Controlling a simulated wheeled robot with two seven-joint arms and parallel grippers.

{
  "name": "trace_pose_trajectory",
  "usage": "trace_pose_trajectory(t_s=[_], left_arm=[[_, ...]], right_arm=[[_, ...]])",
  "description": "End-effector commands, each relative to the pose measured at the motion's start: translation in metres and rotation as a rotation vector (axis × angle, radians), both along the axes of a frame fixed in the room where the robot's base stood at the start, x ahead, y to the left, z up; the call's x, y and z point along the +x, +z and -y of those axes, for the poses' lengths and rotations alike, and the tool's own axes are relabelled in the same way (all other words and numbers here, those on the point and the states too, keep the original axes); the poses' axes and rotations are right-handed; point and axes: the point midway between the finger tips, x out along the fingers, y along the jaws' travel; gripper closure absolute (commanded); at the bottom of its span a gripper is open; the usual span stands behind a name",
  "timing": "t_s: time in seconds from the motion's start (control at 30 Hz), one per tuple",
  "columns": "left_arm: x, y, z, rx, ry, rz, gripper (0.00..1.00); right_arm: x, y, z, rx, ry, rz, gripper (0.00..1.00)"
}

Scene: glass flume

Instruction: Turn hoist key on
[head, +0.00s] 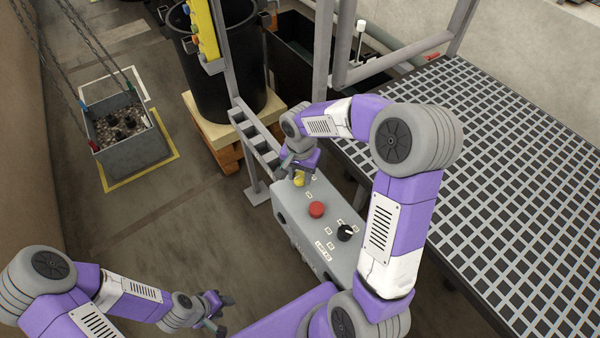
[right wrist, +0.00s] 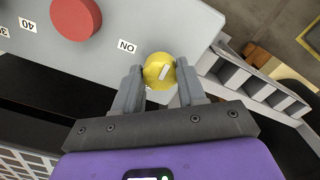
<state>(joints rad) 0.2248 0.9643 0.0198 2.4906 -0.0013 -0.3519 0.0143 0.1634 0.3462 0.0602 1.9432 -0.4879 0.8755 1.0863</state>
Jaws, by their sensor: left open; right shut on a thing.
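The hoist key is a round yellow knob (head: 299,180) at the far end of the grey control box (head: 290,228). In the right wrist view the yellow knob (right wrist: 155,66) has a pale bar on its face and sits beside a printed "ON" label (right wrist: 127,46). My right gripper (right wrist: 160,84) is shut on the knob, one finger on each side. The head view shows my right gripper (head: 299,168) above that end of the box, partly covering the knob. My left gripper (head: 222,312) is open and empty, low in the head view, away from the box.
A red button (head: 316,209) and a black dial (head: 345,232) are on the same box. A grating platform (head: 490,170) lies to the right. A grey rack (head: 255,140) stands behind the box. A chained bin of stones (head: 130,150) is at the left.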

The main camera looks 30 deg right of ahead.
Motion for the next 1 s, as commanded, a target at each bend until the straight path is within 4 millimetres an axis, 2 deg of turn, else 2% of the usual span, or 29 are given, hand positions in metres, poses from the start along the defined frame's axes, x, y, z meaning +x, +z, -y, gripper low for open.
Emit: trace_pose_trajectory(t_s=[0.27,1.0], left_arm=[[0.000,0.007,0.000,0.000,0.000,0.000,0.57],[0.000,0.035,0.000,0.000,0.000,0.000,0.57]], right_arm=[[0.000,0.002,0.000,-0.001,0.153,0.001,0.90],[0.000,0.002,0.001,-0.001,0.848,0.001,0.90]])
